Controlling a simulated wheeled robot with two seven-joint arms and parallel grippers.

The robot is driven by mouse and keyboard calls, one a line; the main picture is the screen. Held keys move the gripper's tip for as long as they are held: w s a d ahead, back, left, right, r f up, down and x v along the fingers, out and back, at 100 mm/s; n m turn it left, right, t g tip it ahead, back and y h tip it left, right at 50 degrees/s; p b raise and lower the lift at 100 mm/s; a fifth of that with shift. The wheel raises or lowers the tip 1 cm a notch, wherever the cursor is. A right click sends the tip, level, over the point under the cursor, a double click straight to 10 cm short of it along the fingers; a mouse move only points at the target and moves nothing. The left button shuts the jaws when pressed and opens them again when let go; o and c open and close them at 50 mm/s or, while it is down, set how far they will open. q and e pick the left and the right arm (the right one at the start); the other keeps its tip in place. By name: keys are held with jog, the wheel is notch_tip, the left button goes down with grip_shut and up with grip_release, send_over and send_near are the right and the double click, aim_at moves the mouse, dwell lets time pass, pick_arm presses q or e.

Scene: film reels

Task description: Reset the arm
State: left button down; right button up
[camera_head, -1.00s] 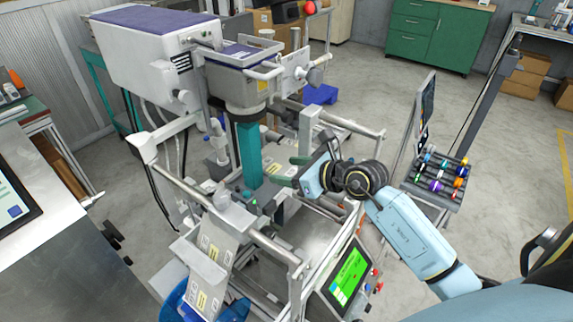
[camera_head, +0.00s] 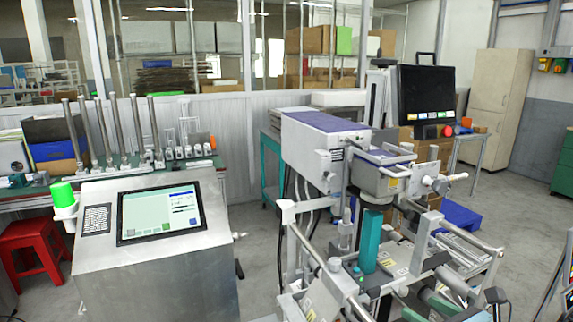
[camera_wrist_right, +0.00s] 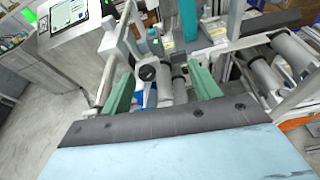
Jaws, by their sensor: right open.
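My right gripper (camera_head: 425,298) shows low in the head view, partly cut off by the bottom edge, in front of the labelling machine's metal frame (camera_head: 330,272). In the right wrist view its two green fingers (camera_wrist_right: 160,72) stand wide apart with nothing held between them. Beyond them are the machine's rollers (camera_wrist_right: 262,76) and a dark round knob (camera_wrist_right: 147,73). I cannot tell how close the fingers are to these parts. My left gripper is not in view.
The machine's white unit (camera_head: 312,145) and teal column (camera_head: 370,240) stand behind the gripper. A steel console with a screen (camera_head: 160,215) stands left, with a red stool (camera_head: 30,245) beyond it. Open floor (camera_head: 525,220) lies to the right.

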notch_tip(320, 180, up, 9)
jog(key=s+m+t+h, duration=0.35)
jog(key=m+t, duration=0.45)
jog(key=m, duration=0.8)
jog(key=s+d+f+m+g+h, duration=0.3)
jog(key=f+m+g+h, duration=0.15)
jog(key=m, duration=0.45)
jog(key=s+d+f+m+g+h, duration=0.25)
jog(key=f+m+h, duration=0.25)
jog(key=m, duration=0.3)
jog(key=s+a+f+m+g+y, duration=0.3)
jog(key=s+a+f+g+y, duration=0.1)
jog(key=s+a+f+g, duration=0.3)
jog(key=s+a+f+m+g+y, duration=0.2)
jog(key=s+a+f+g+y, duration=0.25)
jog(key=s, duration=0.45)
notch_tip(320, 180, down, 25)
jog(key=s+h, duration=0.1)
jog(key=s, duration=0.1)
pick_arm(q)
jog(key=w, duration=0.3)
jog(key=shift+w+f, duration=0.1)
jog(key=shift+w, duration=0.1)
pick_arm(e)
jog(key=s+d+f+g, duration=0.2)
jog(key=s+d+f, duration=0.1)
jog(key=s+f, duration=1.3)
jog(key=shift+s, duration=0.15)
